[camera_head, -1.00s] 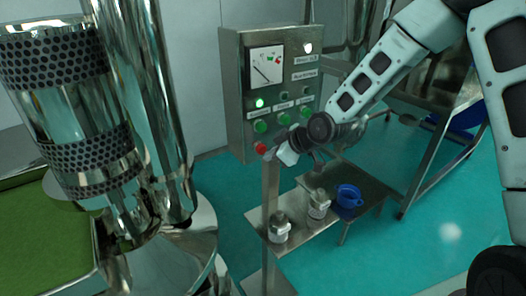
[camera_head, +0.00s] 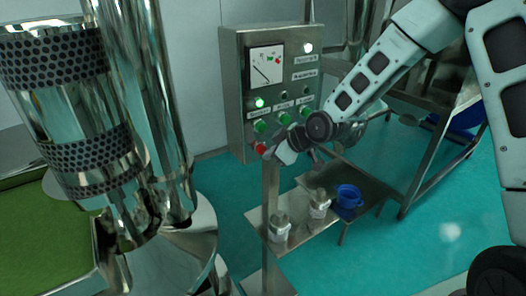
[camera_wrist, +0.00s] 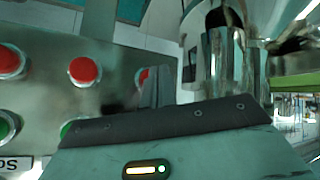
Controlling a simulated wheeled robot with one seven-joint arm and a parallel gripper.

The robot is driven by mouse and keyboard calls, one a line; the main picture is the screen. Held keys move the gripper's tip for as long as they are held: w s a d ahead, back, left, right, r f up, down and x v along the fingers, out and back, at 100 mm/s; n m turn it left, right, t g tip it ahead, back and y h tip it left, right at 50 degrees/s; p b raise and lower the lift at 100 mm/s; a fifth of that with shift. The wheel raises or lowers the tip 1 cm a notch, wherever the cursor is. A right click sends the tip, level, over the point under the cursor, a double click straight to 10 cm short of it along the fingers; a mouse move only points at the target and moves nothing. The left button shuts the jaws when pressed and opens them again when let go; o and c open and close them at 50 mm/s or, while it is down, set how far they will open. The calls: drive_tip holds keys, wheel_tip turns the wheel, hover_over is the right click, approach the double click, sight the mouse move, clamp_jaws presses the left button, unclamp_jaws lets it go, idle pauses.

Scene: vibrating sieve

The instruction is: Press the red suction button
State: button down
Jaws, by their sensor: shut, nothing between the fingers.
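The control box (camera_head: 238,90) has a row of green buttons, with a red button (camera_head: 260,148) below the leftmost one. My gripper (camera_head: 268,154) is shut and empty, its tip right beside this red button. I cannot tell whether they touch. In the wrist view, two red buttons show clearly, one in the middle (camera_wrist: 85,70) and one at the left edge (camera_wrist: 11,61). A third red button (camera_wrist: 143,75) is partly hidden by the gripper's fingers (camera_wrist: 157,82). The labels are too small to read, so I cannot tell which button is suction.
A metal shelf (camera_head: 292,235) below the box holds two metal fittings (camera_head: 279,227) (camera_head: 319,204) and a blue cup (camera_head: 348,195). A shiny sieve column (camera_head: 150,110) stands at left. A metal frame (camera_head: 425,160) stands at right.

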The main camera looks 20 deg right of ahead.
drive_tip(key=shift+w+a, duration=0.2)
drive_tip(key=shift+w, duration=0.45)
idle(0.8)
drive_tip(key=shift+s+d, duration=0.3)
drive_tip(key=shift+s, duration=0.55)
drive_tip(key=shift+s+d, duration=0.25)
drive_tip(key=shift+s, duration=0.55)
drive_tip(key=shift+s+d, duration=0.25)
drive_tip(key=shift+s, duration=0.55)
drive_tip(key=shift+s+d, duration=0.25)
drive_tip(key=shift+s, duration=0.55)
